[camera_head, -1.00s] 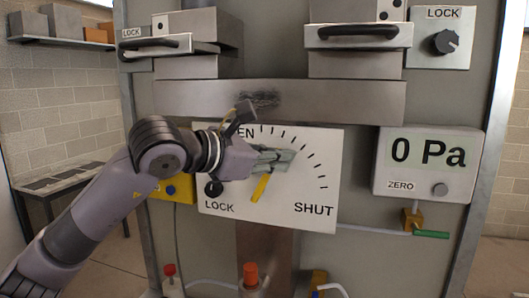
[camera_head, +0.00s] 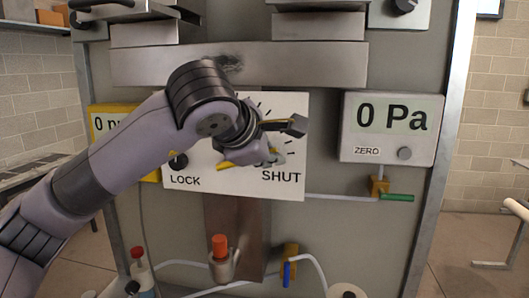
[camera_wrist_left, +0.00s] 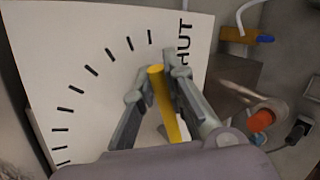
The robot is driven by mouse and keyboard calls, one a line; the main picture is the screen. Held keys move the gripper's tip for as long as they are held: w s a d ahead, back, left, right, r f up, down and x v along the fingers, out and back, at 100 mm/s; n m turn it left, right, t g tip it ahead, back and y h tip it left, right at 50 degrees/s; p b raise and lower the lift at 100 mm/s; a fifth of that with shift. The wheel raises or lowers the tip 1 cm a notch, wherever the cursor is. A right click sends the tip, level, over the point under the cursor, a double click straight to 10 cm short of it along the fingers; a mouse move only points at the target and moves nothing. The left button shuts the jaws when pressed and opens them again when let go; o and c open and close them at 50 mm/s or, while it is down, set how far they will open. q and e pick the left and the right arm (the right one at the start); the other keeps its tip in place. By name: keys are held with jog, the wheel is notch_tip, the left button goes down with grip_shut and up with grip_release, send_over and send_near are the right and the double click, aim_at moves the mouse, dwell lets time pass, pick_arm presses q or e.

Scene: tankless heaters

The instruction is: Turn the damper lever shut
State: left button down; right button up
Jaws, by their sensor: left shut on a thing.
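The yellow damper lever (camera_head: 225,164) is mounted on a white dial plate (camera_head: 293,187) with LOCK at lower left and SHUT at lower right. In the head view it lies near level, with much of it hidden by my left arm. My left gripper (camera_head: 272,156) is at the plate's right side, just above the word SHUT. In the left wrist view the yellow lever (camera_wrist_left: 166,105) stands between the fingers of the left gripper (camera_wrist_left: 157,80), which is shut on it. The lever's end points close to the last tick mark by SHUT. My right gripper is out of view.
A black LOCK knob (camera_head: 178,161) is at the plate's lower left. A 0 Pa display (camera_head: 392,128) is to the right, with a green-handled valve (camera_head: 396,198) below it. An orange-capped fitting (camera_head: 220,246) and pipes are below. A metal duct (camera_head: 130,54) crosses above.

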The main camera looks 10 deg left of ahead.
pick_arm(q)
jog(key=shift+d+f, duration=0.1)
jog(key=shift+f, duration=0.15)
dwell(0.4)
jog(key=c, duration=1.9)
grip_release()
jog(key=shift+s, duration=0.1)
jog(key=v, duration=1.1)
jog(key=shift+s+r, duration=0.2)
jog(key=shift+s, duration=0.2)
jog(key=shift+d, duration=0.1)
